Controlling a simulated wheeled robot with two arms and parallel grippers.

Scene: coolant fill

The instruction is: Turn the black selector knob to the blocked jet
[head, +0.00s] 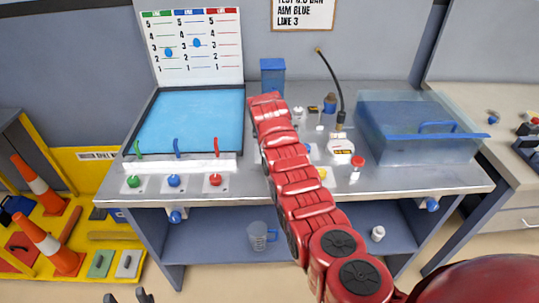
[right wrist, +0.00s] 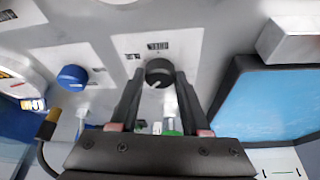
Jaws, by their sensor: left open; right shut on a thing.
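The black selector knob (right wrist: 158,72) sits on a white plate in the right wrist view, with a pale pointer mark on its face. My right gripper (right wrist: 160,88) is shut on the knob, one finger on each side. In the head view my red right arm hides the knob and that gripper. My left gripper (head: 129,297) shows only its dark fingertips at the bottom edge, apart and empty, away from the bench. Green, blue and red curved nozzles (head: 177,147) stand along the front of the blue basin (head: 190,122). I cannot tell which one is blocked.
A blue knob (right wrist: 72,77) is beside the black one. Green (head: 134,181), blue (head: 174,181) and red (head: 215,180) knobs line the bench front. A gauge (head: 341,146), a black hose (head: 334,80) and a clear blue tank (head: 415,130) stand right of my arm.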

